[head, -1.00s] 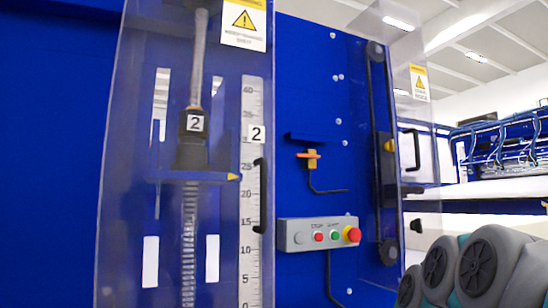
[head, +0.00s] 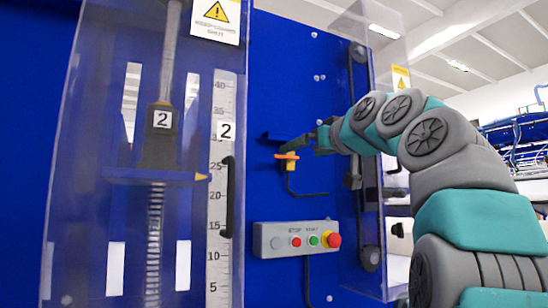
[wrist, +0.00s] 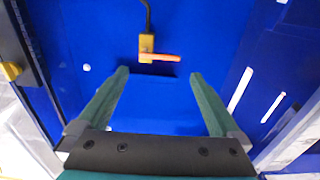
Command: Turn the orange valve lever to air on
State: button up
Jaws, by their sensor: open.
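The orange valve lever (head: 287,156) sits on a small yellow valve body (head: 291,165) on the blue panel, under a small dark blue ledge. The lever lies roughly horizontal in the head view. In the wrist view the lever (wrist: 163,57) points right from its yellow body (wrist: 146,43). My gripper (head: 318,140) is just right of the valve in the head view, near the ledge. In the wrist view my gripper (wrist: 158,74) is open and empty, with its two green fingers spread and the lever ahead of the gap, apparently untouched.
A grey button box (head: 296,239) with red and green buttons is mounted below the valve. A clear guard with a black handle (head: 230,196) stands at left, before the ruler and spring. A dark hose runs from the valve.

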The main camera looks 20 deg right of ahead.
aim_at(284, 158)
jog(key=w+p, duration=0.2)
jog(key=w, duration=0.5)
jog(key=shift+w, duration=0.4)
jog(key=shift+a, duration=0.1)
jog(key=c, duration=1.1)
